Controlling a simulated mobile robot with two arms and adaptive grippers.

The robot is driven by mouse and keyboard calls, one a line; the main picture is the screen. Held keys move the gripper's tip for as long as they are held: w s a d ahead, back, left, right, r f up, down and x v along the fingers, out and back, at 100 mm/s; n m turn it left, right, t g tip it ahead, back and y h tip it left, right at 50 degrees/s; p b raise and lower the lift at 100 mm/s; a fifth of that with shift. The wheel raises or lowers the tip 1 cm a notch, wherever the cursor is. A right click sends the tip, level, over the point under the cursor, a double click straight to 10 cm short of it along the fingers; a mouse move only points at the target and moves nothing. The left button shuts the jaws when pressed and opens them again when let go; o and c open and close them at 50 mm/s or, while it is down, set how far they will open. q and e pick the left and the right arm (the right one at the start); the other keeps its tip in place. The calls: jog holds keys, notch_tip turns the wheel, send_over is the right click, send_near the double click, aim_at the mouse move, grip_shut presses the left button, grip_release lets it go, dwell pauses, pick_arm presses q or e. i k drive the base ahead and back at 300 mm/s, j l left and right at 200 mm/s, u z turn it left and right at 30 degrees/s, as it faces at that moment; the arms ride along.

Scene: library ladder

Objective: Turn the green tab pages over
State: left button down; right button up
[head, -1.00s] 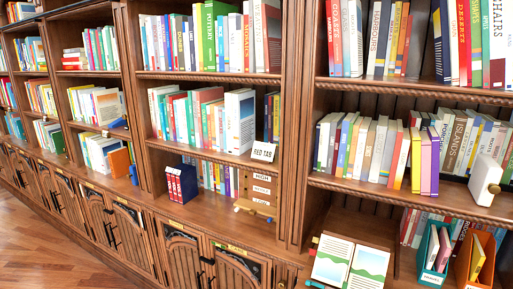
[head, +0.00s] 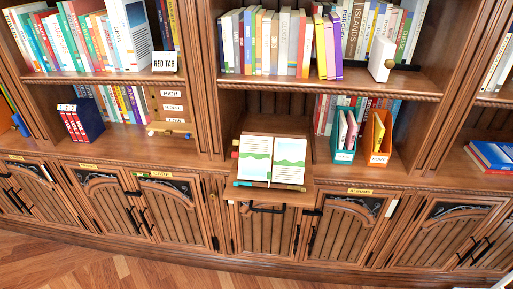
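An open book (head: 256,159) lies tilted on a wooden pull-out ledge (head: 226,191) in the middle of the head view. Its left page shows text with green and blue areas. Its right page (head: 290,161) shows a green hill picture. Small coloured tabs (head: 235,148) stick out at the book's left edge; they are too small to tell the green one clearly. A bar with a blue left end and a brownish right end (head: 285,187) runs along the book's lower edge. Neither of my grippers is in view.
A teal file holder (head: 344,156) and an orange file holder (head: 378,155) stand right of the book. Cabinet doors lie below; the floor is clear in front.

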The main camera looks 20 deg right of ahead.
aim_at(268, 174)
jog(key=i+j+z, duration=0.2)
jog(key=z, duration=0.25)
jog(key=i+j+z, duration=0.15)
jog(key=j+z, duration=0.25)
jog(key=i+j+z, duration=0.1)
jog(key=j+z, duration=0.35)
jog(key=l, duration=0.1)
